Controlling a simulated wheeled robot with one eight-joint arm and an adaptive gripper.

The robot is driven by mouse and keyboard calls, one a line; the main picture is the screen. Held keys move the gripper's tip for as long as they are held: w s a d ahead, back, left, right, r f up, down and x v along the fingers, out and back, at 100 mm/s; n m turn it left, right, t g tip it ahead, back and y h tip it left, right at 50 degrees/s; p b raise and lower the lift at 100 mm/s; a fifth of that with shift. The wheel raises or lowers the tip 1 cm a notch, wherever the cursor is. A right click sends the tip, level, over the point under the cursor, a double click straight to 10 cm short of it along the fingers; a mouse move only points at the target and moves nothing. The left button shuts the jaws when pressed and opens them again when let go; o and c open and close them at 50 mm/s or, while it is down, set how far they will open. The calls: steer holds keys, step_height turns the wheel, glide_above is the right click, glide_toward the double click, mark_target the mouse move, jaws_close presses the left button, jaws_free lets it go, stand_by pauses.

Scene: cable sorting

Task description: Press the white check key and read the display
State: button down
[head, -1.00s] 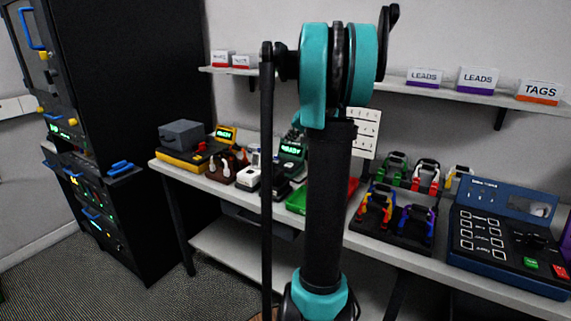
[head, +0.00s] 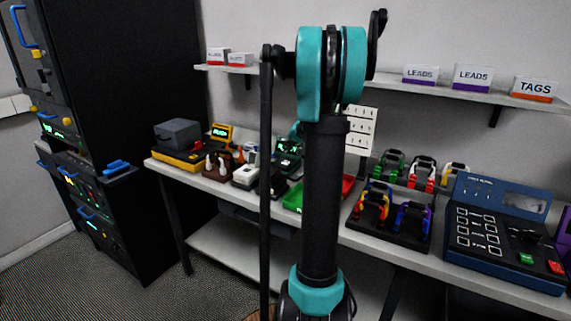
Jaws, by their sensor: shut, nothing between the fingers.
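A small dark unit with a lit green display (head: 289,146) stands at the middle of the bench, partly behind my arm; its text is too small to read surely. A white handheld device (head: 252,153) stands just left of it. A yellow unit with a lit display (head: 221,131) is further left. A blue console (head: 508,235) at the right has a dark window, several white-framed keys (head: 478,228), a green key (head: 526,258) and a red key (head: 556,267). I cannot tell which key is the white check key. My gripper is not visible; my arm hides part of the bench.
The bench (head: 400,250) runs across the view. A green tray (head: 293,198) and racks of coloured cable leads (head: 388,217) stand on it. Labelled boxes (head: 473,77) sit on the wall shelf (head: 400,83). A black cabinet (head: 140,90) stands at the left.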

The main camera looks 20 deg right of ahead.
mark_target(287, 163)
steer(key=shift+f, duration=1.65)
steer(key=shift+f, duration=0.15)
steer(key=shift+f, duration=0.25)
steer(key=shift+f, duration=0.4)
stand_by(0.7)
steer(key=shift+r, duration=0.8)
steer(key=shift+r, duration=2.5)
